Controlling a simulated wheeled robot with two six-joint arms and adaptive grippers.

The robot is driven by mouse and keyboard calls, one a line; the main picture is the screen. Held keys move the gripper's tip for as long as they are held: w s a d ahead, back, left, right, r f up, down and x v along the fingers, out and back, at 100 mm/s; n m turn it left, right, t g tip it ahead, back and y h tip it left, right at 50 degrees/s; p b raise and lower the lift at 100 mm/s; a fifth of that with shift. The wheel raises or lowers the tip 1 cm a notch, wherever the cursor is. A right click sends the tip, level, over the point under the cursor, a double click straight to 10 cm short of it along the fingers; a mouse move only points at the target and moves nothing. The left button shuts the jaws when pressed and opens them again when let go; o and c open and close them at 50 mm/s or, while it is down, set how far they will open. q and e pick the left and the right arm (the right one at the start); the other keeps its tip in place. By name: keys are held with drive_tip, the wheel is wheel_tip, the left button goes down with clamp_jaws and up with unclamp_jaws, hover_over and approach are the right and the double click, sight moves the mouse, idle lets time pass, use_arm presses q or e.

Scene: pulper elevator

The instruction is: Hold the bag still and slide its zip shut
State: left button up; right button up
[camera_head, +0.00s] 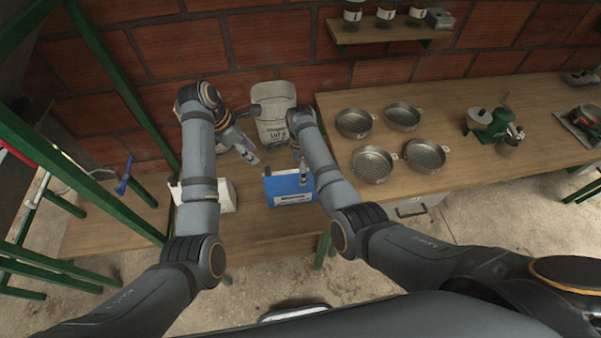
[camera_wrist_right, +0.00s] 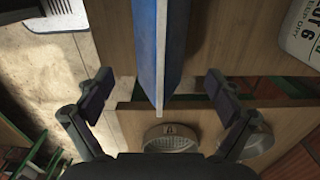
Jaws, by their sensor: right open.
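A blue bag-like thing (camera_head: 283,184) with a white label on its front stands on the lower bench, in the middle of the head view. In the right wrist view the blue thing (camera_wrist_right: 176,45) shows edge-on, with a pale strip along its edge; I cannot make out a zip slider. My right gripper (camera_wrist_right: 158,92) is open, its fingers apart on either side of the blue thing's near end, not touching it. My left gripper (camera_head: 250,155) hangs above and left of the blue thing, apart from it; its jaws are too small to read.
A pale sack (camera_head: 274,112) with printed lettering stands behind, against the brick wall. A white box-like thing (camera_head: 225,196) is partly behind my left arm. Several round metal sieves (camera_head: 372,163) and a green grinder (camera_head: 493,125) stand on the right bench (camera_head: 460,170). Green posts rise at left.

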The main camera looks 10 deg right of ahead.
sight(291, 185)
wheel_tip(291, 185, down, 5)
drive_tip(key=shift+f, duration=0.15)
